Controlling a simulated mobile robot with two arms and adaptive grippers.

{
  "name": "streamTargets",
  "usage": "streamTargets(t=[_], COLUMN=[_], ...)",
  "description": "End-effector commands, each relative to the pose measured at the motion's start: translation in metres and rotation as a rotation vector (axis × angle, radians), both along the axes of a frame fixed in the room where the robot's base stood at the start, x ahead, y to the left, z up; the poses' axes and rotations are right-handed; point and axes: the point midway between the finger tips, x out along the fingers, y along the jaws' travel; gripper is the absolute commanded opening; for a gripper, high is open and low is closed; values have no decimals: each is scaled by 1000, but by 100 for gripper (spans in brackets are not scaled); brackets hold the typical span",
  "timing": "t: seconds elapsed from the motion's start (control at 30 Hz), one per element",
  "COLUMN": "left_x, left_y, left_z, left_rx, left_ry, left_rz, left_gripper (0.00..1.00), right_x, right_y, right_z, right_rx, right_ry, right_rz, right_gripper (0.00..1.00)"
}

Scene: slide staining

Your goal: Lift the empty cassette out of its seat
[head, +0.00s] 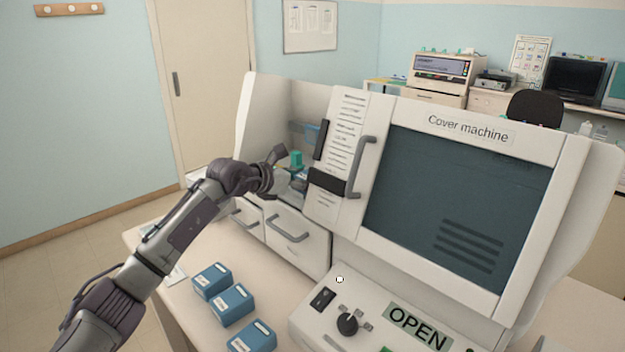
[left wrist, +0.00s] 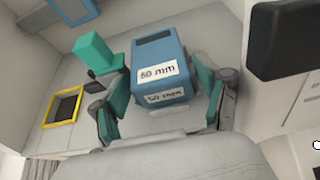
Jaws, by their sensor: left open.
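A blue cassette (left wrist: 160,58) with two white "50 mm" labels and a dark slot in its top shows in the left wrist view, inside the machine's open bay. My left gripper (left wrist: 163,92) is open, with one teal-padded finger on each side of the cassette; whether the pads touch it I cannot tell. In the head view my left gripper (head: 275,174) reaches into the bay from the left, and the cassette there is mostly hidden. The inside of the cassette is too dark to see. My right gripper is in neither view.
A teal knob (head: 296,158) stands in the bay close to the gripper. The left wrist view shows a yellow-framed opening (left wrist: 63,105) at left. The raised panel (head: 345,130) with its handle borders the bay. Three blue boxes (head: 232,304) sit on the table before the drawers (head: 290,243).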

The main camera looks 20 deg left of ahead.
Motion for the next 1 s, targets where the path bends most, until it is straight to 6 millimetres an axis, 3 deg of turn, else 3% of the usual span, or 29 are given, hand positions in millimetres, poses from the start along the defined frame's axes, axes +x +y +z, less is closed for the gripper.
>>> streamTargets(t=[0.07,0.4,0.77,1.0], left_x=[0,0,0,0], left_y=[0,0,1,1], left_z=[0,1,8,40], left_rx=[0,-2,-1,0], left_ry=[0,-2,-4,-8], left_rz=[0,0,1,1], left_gripper=[72,19,19,19], right_x=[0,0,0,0], right_y=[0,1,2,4], right_z=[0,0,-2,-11], right_rx=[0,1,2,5], right_ry=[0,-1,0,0], right_rz=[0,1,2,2], right_gripper=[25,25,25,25])
